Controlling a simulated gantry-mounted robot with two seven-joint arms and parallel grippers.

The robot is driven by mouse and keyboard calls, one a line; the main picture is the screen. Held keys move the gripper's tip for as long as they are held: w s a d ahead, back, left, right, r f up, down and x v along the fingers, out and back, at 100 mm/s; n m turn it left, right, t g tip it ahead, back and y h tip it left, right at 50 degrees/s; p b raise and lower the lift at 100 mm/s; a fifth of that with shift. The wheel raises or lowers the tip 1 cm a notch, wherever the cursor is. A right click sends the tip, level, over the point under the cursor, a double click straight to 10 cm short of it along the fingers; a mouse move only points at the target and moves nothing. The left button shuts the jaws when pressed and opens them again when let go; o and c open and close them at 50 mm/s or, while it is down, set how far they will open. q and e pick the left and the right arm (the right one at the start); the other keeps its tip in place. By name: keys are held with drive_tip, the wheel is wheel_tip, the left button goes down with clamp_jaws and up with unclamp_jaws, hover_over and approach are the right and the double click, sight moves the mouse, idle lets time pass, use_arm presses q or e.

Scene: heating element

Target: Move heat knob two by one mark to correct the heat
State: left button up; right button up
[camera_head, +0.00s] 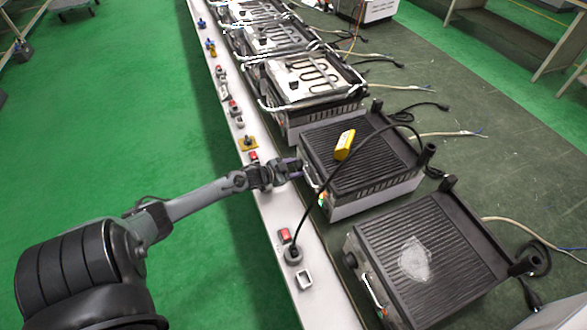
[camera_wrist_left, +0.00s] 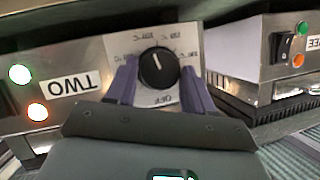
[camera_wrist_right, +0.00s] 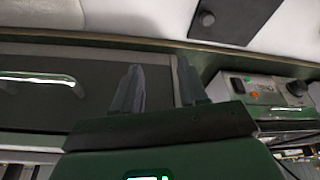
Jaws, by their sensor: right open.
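Heat knob two (camera_wrist_left: 158,68) is a round black dial on a white scale plate, beside an upside-down "TWO" label (camera_wrist_left: 70,85). Its white pointer line points up and slightly left in the left wrist view. A green light (camera_wrist_left: 20,75) and an orange light (camera_wrist_left: 37,112) glow at left. My left gripper (camera_wrist_left: 158,78) is open, with one purple finger on each side of the knob and gaps showing. In the head view the left gripper (camera_head: 293,168) is at the front of the middle grill (camera_head: 335,198); the knob is hidden there. My right gripper (camera_wrist_right: 160,75) is open and empty.
A yellow block (camera_head: 344,145) lies on the middle grill, with a black cable across it. Another grill (camera_head: 440,235) stands nearer. More heating units (camera_head: 305,80) line the bench behind. Unit three (camera_wrist_left: 265,60) is close to the right finger in the left wrist view.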

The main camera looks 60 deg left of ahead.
use_arm(q)
drive_tip(key=c, duration=0.6)
drive_tip(key=shift+d+m+y, duration=0.15)
drive_tip(key=shift+m+y, duration=0.35)
drive_tip(key=shift+m, duration=0.2)
drive_tip(key=shift+f+m+t+y, duration=0.1)
drive_tip(key=shift+m+t+y, duration=0.35)
drive_tip(key=shift+m, duration=0.45)
drive_tip(key=o, duration=1.1)
drive_tip(key=shift+c, duration=0.2)
drive_tip(key=shift+s+p, duration=0.15)
drive_tip(key=shift+p, duration=0.15)
